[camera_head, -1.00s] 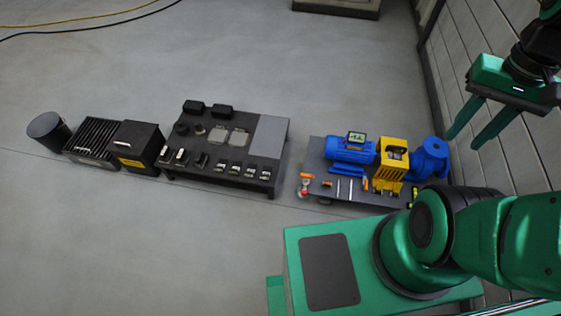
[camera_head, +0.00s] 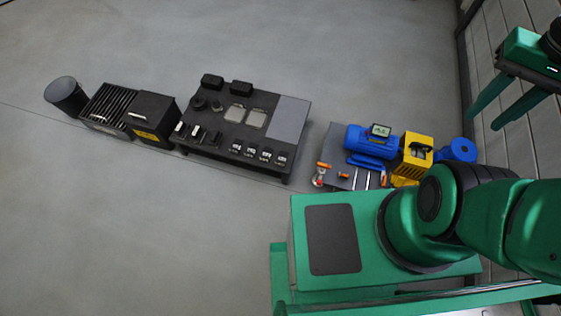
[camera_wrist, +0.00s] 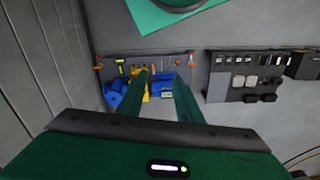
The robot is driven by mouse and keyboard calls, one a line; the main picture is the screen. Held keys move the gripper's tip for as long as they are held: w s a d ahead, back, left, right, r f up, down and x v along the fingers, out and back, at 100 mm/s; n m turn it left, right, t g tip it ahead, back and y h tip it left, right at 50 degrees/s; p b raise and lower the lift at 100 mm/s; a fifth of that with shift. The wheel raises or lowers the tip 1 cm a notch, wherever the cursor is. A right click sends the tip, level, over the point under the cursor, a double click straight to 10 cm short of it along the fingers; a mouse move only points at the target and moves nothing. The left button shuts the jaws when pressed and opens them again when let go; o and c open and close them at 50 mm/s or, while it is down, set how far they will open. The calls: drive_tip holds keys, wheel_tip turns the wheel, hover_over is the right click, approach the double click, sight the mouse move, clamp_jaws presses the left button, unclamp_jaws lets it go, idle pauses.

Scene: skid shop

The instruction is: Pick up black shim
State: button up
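No black shim can be told apart for certain. Several small dark pieces lie on the low black table (camera_head: 225,151), some at its left and back, such as a black block (camera_head: 212,81). The table also shows in the wrist view (camera_wrist: 222,84). My gripper (camera_head: 487,121) is raised at the upper right of the head view, well away from the table, beside the wall. In the wrist view its two green fingers (camera_wrist: 160,76) are spread apart with nothing between them.
A grey skid (camera_head: 337,148) with a blue motor (camera_head: 371,140) and yellow guard (camera_head: 412,155) stands right of the table. A black box (camera_head: 153,117), finned unit (camera_head: 106,106) and dark cylinder (camera_head: 65,95) stand left. A panelled wall (camera_head: 500,30) bounds the right. Open floor lies left and front.

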drive_tip(key=w+f+n, duration=0.3)
drive_tip(key=w+f, duration=0.1)
drive_tip(key=w, duration=0.5)
drive_tip(key=w+f+n, duration=0.3)
drive_tip(key=w+f, duration=0.1)
drive_tip(key=w, duration=0.6)
drive_tip(key=w+a+f+n+t, duration=0.1)
drive_tip(key=w+a+f+n, duration=0.2)
drive_tip(key=w+a+f, duration=0.4)
drive_tip(key=w+a+f+n, duration=0.25)
drive_tip(key=w+f, duration=0.35)
drive_tip(key=f, duration=0.3)
drive_tip(key=n+y, duration=0.4)
drive_tip(key=n, duration=0.5)
approach(281, 161)
drive_tip(key=shift+t, duration=0.3)
drive_tip(key=shift+s+x, duration=0.15)
drive_tip(key=shift+x, duration=2.15)
drive_tip(key=shift+s+x, duration=0.1)
drive_tip(key=shift+x, duration=2.25)
drive_tip(key=shift+d, duration=0.1)
